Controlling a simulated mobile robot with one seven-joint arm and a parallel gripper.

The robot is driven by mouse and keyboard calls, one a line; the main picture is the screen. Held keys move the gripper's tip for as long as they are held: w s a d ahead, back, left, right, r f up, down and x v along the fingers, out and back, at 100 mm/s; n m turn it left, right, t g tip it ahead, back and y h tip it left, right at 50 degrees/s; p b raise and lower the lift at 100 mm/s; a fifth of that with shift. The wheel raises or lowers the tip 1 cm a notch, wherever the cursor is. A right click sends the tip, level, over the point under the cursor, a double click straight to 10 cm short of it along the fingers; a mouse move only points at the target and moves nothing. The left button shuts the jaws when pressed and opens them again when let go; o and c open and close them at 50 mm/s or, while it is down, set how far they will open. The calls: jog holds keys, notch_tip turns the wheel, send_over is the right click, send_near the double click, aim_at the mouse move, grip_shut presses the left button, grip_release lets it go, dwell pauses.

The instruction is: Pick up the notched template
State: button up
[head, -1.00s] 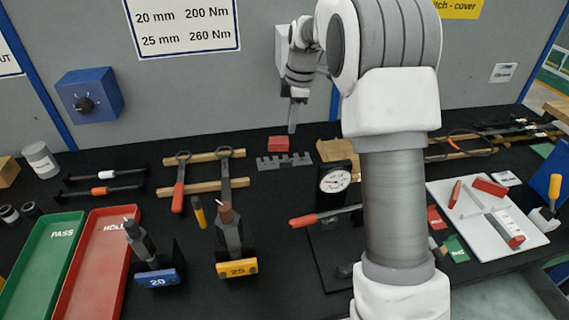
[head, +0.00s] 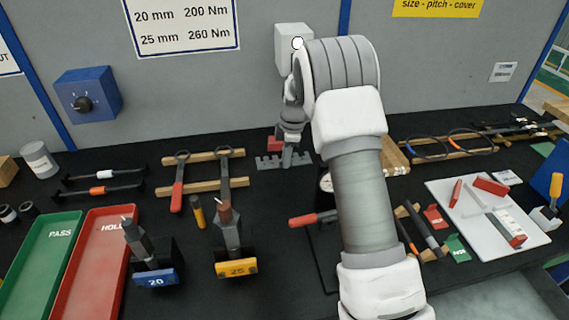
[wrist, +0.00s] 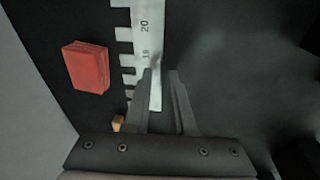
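The notched template (head: 268,163) is a flat grey comb-like bar lying on the black bench, in front of a red block (head: 274,143). In the wrist view the template (wrist: 148,35) runs lengthwise, with its notches on the left and the marks 20 and 18 on its face. My gripper (head: 287,162) is low over the template's right part. In the wrist view my gripper (wrist: 160,73) is open, and the template's near end shows between its two fingers. I cannot tell whether the fingers touch it.
The red block (wrist: 87,66) lies close to the template's notched side. Wrenches on wooden strips (head: 202,156) stand to the left. A dial gauge is mostly hidden behind my arm. A white board with tools (head: 440,192) lies at right. Bare black bench lies right of the template.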

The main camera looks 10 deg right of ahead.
jog(key=shift+w+f, duration=0.1)
jog(key=shift+f, duration=0.4)
grip_shut()
dwell(1.0)
